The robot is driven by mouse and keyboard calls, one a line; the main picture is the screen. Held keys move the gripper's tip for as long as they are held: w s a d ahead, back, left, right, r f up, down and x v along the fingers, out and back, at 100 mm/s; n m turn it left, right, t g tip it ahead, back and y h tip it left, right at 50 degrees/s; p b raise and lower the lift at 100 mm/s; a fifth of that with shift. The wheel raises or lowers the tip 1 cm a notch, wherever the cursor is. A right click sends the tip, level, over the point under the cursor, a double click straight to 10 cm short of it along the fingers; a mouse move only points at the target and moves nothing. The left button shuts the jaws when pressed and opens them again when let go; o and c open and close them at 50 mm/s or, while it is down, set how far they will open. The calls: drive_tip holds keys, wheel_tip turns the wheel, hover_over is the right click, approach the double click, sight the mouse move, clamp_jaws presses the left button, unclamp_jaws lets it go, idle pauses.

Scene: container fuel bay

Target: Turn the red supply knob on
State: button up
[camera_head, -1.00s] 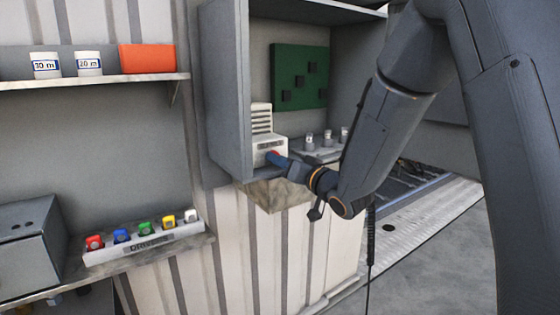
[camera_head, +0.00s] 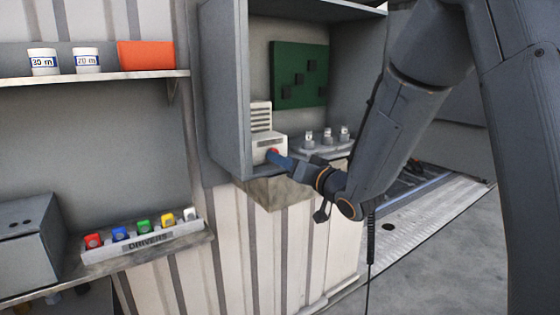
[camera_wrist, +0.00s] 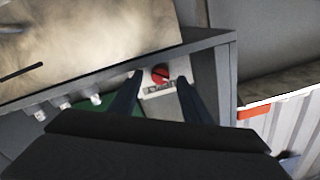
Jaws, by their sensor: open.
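The red supply knob (camera_wrist: 160,74) sits on the face of a small white supply box (camera_head: 268,145) inside the open grey cabinet. In the wrist view my gripper (camera_wrist: 158,92) is open, with one dark finger on each side of the knob's box. The knob has a dark bar across it, tilted. I cannot tell whether the fingers touch the knob.
The cabinet's left wall (camera_head: 224,90) stands close beside the box. A green board (camera_head: 299,74) is on the back wall. Several small clear-topped fittings (camera_head: 326,137) stand right of the box.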

drive_tip(key=b+v, duration=0.1)
drive_tip(key=v, duration=0.4)
drive_tip(key=shift+s+d, duration=0.2)
drive_tip(key=shift+s, duration=0.15)
drive_tip(key=w+a+n+p, duration=0.1)
drive_tip(key=w+p, duration=0.1)
drive_tip(key=w+a+n+p, duration=0.3)
drive_tip(key=w+p, duration=0.1)
drive_tip(key=shift+w+a+r+n+h, duration=0.3)
drive_tip(key=shift+a+r+h, duration=0.05)
drive_tip(key=shift+a+h, duration=0.05)
idle(0.3)
